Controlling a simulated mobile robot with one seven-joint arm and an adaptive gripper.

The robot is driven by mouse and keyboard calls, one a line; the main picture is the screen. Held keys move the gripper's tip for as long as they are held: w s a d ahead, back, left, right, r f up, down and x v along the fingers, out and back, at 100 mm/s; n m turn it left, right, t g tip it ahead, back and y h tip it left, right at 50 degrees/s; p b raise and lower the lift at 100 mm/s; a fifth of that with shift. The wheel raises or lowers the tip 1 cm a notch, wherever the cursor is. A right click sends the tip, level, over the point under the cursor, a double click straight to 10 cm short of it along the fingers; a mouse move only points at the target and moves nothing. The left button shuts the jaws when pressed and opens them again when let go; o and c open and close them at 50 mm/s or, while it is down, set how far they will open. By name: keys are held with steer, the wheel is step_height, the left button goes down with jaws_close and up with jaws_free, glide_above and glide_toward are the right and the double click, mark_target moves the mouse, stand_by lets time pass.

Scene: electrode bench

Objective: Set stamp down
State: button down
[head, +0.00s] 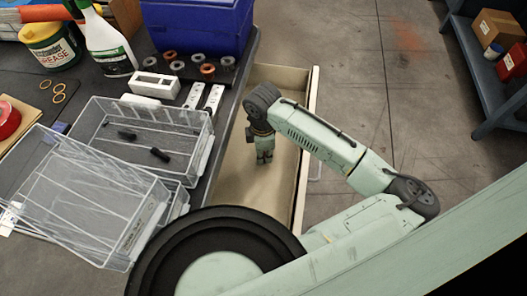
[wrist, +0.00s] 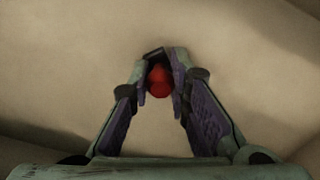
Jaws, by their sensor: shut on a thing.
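The stamp (wrist: 159,82) shows in the wrist view as a small red rounded piece between my fingertips. My gripper (wrist: 160,72) is shut on it. In the head view my gripper (head: 264,158) points down inside the open drawer (head: 307,110), over its plain beige floor. The stamp cannot be made out in the head view, where the gripper and its shadow cover that spot. The frames do not show clearly whether the stamp touches the drawer floor.
The drawer floor around my gripper looks bare. Drawer walls stand close on both sides. On the bench are clear bins (head: 95,210), a blue crate (head: 205,25), a spray bottle (head: 105,40), a grease tub (head: 50,45) and several small rings. A shelf (head: 480,60) stands far right.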

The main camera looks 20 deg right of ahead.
steer(key=shift+f, duration=0.1)
steer(key=c, duration=2)
jaws_free()
steer(key=shift+f, duration=0.1)
steer(key=o, duration=0.5)
step_height(320, 180, up, 12)
steer(key=shift+r+b, duration=0.2)
steer(key=shift+b, duration=0.6)
